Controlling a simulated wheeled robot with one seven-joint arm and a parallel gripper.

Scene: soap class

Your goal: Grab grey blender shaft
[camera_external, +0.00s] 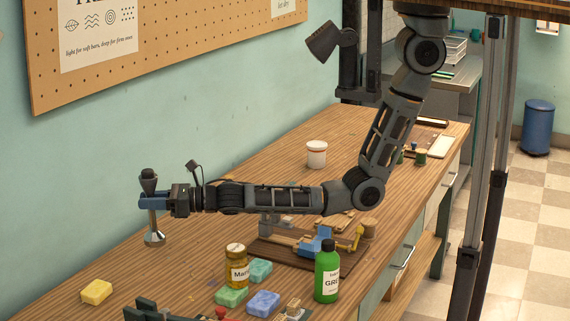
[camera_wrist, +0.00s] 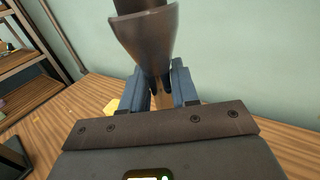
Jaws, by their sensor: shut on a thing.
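The grey blender shaft (camera_external: 149,181) is upright, with a dark flared top and a shiny metal bell at its lower end. My gripper (camera_external: 152,203) is at the far left of the outside view, its blue fingers shut around the shaft below the flared top. In the wrist view the dark top of the shaft (camera_wrist: 147,38) rises between the blue fingers of my gripper (camera_wrist: 160,92). The lower end is hidden there. I cannot tell whether the bell touches the table.
On the wooden table (camera_external: 205,225) are a yellow soap bar (camera_external: 96,292), green and blue soap bars (camera_external: 263,303), an amber jar (camera_external: 237,266), a green bottle (camera_external: 327,275) and a white cup (camera_external: 316,154). A wooden fixture (camera_external: 300,243) lies below my forearm. The wall is close behind.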

